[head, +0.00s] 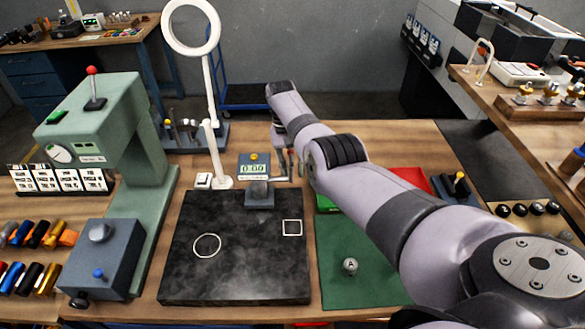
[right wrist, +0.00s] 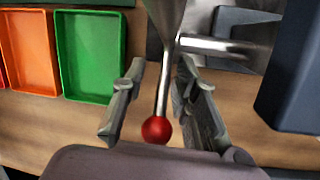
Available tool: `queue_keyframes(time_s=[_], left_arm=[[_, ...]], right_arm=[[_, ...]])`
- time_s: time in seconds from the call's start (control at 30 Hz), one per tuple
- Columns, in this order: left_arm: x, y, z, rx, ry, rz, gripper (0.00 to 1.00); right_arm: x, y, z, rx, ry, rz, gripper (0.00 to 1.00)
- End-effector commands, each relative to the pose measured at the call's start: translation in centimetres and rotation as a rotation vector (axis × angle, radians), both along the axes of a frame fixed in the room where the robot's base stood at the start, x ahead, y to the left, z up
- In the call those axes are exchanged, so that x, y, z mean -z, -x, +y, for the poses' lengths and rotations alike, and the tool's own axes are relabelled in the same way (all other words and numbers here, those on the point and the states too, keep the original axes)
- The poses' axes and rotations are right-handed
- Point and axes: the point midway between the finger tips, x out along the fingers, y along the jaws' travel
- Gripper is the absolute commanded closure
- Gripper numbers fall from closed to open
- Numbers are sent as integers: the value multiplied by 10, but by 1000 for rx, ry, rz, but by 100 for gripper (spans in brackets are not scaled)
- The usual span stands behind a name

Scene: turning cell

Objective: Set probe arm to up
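In the right wrist view a thin metal rod with a red ball end (right wrist: 156,129), which looks like the probe arm, lies between the fingers of my right gripper (right wrist: 160,85). The fingers stand on both sides of the rod with gaps, so the gripper is open around it. In the head view my right gripper (head: 288,165) is small and dark, low behind the dark plate, right of the digital display (head: 253,169). My left gripper is not in view.
A dark stone plate (head: 230,262) lies in front of the gripper. A ring lamp (head: 213,95) and a green machine (head: 150,150) stand to the left. A green mat (head: 350,285) lies at right. Orange (right wrist: 28,50) and green (right wrist: 90,55) trays are beside the gripper.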

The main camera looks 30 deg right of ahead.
Motion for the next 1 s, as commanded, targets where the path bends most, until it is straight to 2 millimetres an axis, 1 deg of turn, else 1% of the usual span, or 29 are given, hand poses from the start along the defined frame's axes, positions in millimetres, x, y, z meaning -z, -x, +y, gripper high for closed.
queue_keyframes(time_s=[0.07, 0.17, 0.37, 0.5, 0.7, 1.0], left_arm=[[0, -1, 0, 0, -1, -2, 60], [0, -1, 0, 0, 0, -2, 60], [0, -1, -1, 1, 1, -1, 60], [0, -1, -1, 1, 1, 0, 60], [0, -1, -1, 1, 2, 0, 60], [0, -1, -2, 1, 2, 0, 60]], right_arm=[[-4, -2, 0, 0, 0, -2, 73], [-16, -5, 0, 0, 1, -4, 73], [-52, -14, -1, 1, 1, -4, 73], [-65, -18, -1, 1, 1, -1, 73], [-73, -19, -1, 1, 2, 0, 73], [-72, -19, -1, 1, 1, -1, 73]])
